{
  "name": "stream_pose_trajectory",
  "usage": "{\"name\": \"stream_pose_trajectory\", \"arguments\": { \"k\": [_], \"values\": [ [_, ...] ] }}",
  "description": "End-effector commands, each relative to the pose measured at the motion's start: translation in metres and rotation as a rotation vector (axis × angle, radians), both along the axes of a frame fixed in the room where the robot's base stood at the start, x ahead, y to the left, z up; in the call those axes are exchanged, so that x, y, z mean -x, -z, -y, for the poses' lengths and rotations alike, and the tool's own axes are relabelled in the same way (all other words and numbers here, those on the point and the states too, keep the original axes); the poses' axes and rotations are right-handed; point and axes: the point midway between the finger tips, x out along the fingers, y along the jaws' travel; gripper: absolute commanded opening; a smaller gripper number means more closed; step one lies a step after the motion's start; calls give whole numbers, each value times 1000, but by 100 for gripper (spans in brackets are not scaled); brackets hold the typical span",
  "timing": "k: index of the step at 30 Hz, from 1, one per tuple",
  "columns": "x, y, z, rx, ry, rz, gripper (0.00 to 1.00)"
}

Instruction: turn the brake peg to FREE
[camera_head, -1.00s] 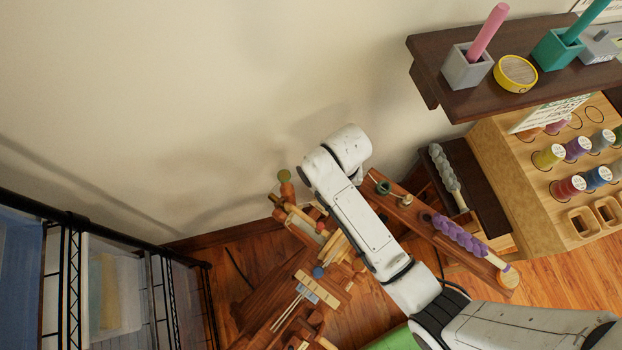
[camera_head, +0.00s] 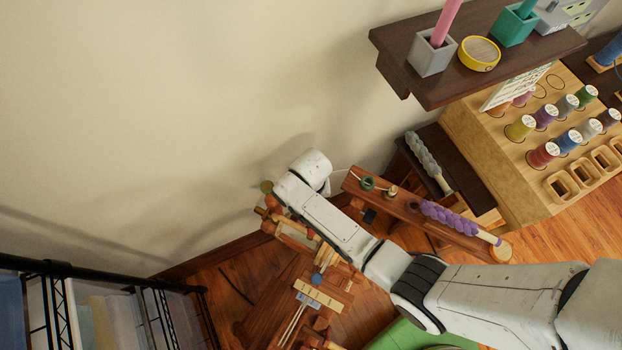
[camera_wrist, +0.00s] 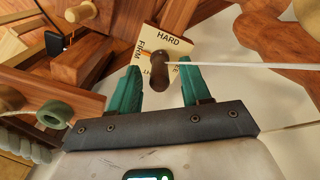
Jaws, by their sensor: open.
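The brake peg (camera_wrist: 157,77) is a dark brown, rounded knob on a cream label plate (camera_wrist: 168,42). The plate reads HARD and FIRM; its other words are partly covered by the peg and fingers. In the wrist view my gripper (camera_wrist: 160,83) has its two green fingers apart, one on each side of the peg. I cannot tell whether either finger touches it. Which word the peg points to is unclear. In the head view my arm's white end (camera_head: 308,172) hides the gripper and the peg.
A white cord (camera_wrist: 250,65) runs right from near the peg. A wooden beam with a green ring (camera_wrist: 52,114) lies left of the fingers. In the head view, a wooden frame (camera_head: 320,295) stands below the arm, a dark shelf (camera_head: 420,80) upper right, a wire rack (camera_head: 60,268) lower left.

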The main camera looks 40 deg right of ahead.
Motion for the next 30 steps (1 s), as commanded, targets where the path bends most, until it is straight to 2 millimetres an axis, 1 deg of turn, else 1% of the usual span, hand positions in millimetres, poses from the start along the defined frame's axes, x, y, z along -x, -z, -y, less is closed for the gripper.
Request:
{"name": "stream_pose_trajectory", "arguments": {
  "k": [9, 21, 24, 30],
  "values": [
    [0, 2, 0, 0, 0, 0, 46],
    [0, 2, 0, 0, 0, 0, 8],
    [0, 2, 0, 0, 0, 0, 0],
    [0, 2, 0, 0, -3, 0, 0]
  ]
}}
